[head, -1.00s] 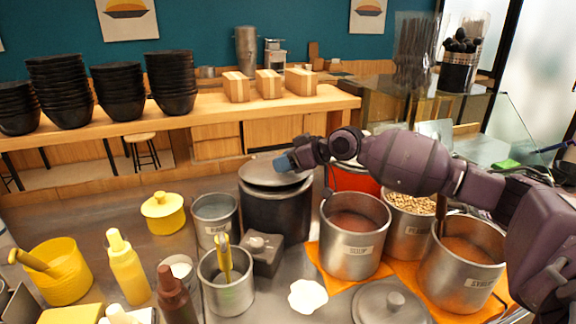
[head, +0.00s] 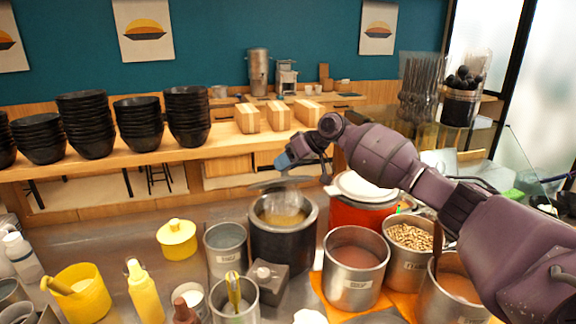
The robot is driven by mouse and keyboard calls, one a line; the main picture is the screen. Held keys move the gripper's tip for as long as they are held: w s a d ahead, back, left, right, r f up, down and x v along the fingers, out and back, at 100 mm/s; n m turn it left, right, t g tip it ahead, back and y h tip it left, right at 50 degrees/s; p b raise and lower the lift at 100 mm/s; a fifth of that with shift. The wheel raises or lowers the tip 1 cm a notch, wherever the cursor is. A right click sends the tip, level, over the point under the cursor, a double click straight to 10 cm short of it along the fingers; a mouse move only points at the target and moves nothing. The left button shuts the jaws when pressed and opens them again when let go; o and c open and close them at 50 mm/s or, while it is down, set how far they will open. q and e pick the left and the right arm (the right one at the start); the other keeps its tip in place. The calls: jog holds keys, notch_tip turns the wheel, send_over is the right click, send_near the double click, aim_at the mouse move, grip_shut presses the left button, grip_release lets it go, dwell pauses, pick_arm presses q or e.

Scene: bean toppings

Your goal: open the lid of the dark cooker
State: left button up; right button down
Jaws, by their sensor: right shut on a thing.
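The dark cooker (head: 268,245) stands on the counter near the middle of the head view. Its top is uncovered, showing a metal inner pot with yellowish contents (head: 284,215) and a pale haze above it. The dark lid (head: 265,184) hangs above the cooker, seen nearly edge-on and apart from the rim. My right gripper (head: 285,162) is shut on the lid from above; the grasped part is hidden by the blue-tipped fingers. My left gripper is not in view.
A red cooker with a white lid (head: 360,185) stands just right of the dark cooker. Steel pots (head: 357,283) stand at the front right. A grey bin (head: 222,265) and yellow pot (head: 177,243) are left. Stacked black bowls (head: 85,125) stand on the back counter.

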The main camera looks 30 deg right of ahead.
jog(key=shift+w+d+r, duration=0.1)
jog(key=shift+w+r, duration=0.05)
jog(key=c, duration=0.7)
grip_release()
jog(key=b+v, duration=0.1)
jog(key=v, duration=0.9)
jog(key=shift+s+d+r, duration=0.15)
jog(key=shift+s, duration=0.15)
jog(key=shift+o, duration=0.2)
